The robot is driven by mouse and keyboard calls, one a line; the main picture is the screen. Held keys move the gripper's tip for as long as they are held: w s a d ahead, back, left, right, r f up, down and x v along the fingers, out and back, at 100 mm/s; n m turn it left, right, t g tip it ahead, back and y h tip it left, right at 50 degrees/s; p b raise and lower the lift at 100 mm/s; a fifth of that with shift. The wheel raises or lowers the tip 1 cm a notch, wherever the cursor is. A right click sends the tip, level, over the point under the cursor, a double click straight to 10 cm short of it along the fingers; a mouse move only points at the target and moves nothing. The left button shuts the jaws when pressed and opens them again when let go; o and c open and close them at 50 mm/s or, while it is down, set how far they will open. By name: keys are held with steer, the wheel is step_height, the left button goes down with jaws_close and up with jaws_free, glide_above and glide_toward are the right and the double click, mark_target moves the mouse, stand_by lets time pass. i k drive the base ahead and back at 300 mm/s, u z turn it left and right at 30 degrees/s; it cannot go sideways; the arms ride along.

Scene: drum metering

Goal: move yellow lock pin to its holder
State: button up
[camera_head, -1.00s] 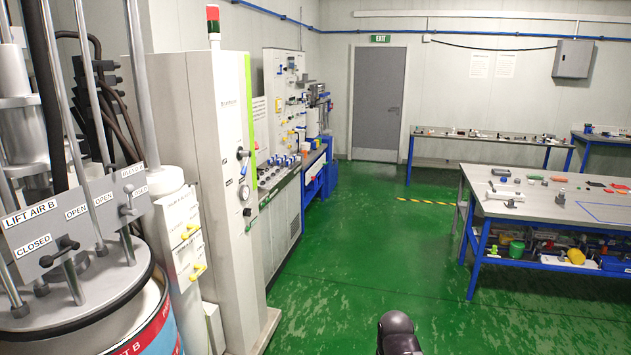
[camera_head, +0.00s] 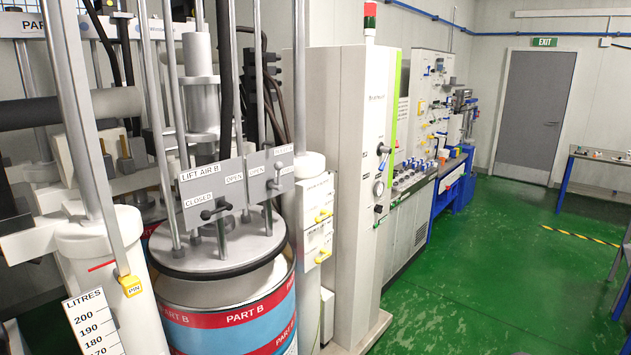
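A yellow tag marked PIN (camera_head: 131,285) sits at the lower end of a slanted grey rod on the left, against a white cylinder (camera_head: 82,250). I cannot tell whether the tag is the lock pin itself or part of it. Two small yellow parts, an upper one (camera_head: 322,215) and a lower one (camera_head: 323,256), stick out of the white panel right of the drum; their small labels are unreadable. I cannot tell which thing is the holder. My gripper is not in view.
A PART B drum (camera_head: 220,318) stands at front left, with rods, hoses and a LIFT AIR B valve plate (camera_head: 212,190) above it. A tall white cabinet (camera_head: 345,190) stands right of it. Green floor (camera_head: 500,270) is open at right, with a table (camera_head: 600,160) beyond.

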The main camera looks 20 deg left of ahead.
mark_target(131, 286)
steer(key=u, duration=1.3)
